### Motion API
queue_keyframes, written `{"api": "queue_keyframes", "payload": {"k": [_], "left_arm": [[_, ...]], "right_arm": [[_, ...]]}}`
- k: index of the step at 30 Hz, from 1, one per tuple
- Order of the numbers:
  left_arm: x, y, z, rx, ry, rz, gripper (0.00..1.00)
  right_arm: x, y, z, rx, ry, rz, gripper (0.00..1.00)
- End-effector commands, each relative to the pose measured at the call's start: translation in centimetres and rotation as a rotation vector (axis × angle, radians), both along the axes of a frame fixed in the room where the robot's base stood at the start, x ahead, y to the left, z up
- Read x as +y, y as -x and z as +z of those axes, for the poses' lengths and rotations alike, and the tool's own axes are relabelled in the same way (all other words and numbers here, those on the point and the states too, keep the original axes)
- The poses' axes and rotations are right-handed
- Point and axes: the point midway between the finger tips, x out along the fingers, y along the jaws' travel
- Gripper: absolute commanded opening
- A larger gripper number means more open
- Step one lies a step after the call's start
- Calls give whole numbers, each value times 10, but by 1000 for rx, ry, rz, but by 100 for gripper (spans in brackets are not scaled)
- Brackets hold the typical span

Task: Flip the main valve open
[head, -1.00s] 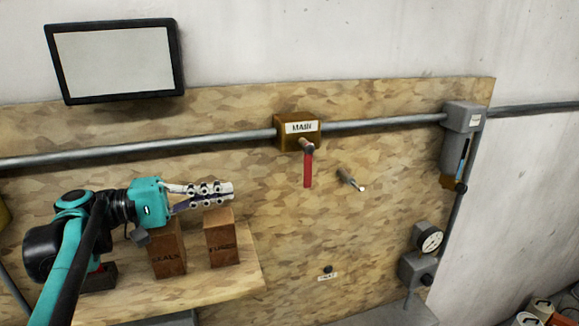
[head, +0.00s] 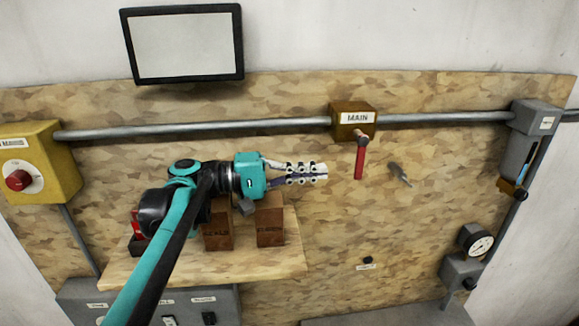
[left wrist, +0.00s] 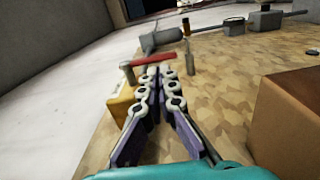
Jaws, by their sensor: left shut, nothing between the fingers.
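The main valve is a brown box (head: 354,121) with a "MAIN" label, set on the grey pipe high on the board in the head view. Its red handle (head: 360,161) hangs straight down from it. My left gripper (head: 325,172) is shut and empty, pointing right, a little left of the handle and apart from it in the head view. In the left wrist view the gripper's fingertips (left wrist: 160,72) lie just below the red handle (left wrist: 147,61) in the picture; whether they touch I cannot tell. The yellowish valve box (left wrist: 122,103) shows left of the fingers. My right gripper is not in view.
A shelf (head: 285,265) below my left arm holds two brown boxes (head: 270,226). A grey peg (head: 400,174) sticks out right of the handle. A yellow box with a red knob (head: 18,180) is at left, a gauge (head: 479,243) at lower right.

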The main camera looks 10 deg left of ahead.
Motion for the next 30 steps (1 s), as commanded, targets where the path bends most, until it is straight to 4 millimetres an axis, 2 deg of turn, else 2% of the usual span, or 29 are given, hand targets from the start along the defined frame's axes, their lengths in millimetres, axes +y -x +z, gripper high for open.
{"api": "queue_keyframes", "payload": {"k": [3, 10, 30], "left_arm": [[-24, -7, 2, 0, 0, -3, 0], [-49, -16, 1, 0, 0, -1, 0], [-56, -18, -2, 0, 0, 0, 0]], "right_arm": [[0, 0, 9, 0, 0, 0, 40], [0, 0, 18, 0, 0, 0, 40], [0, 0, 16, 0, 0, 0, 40]]}}
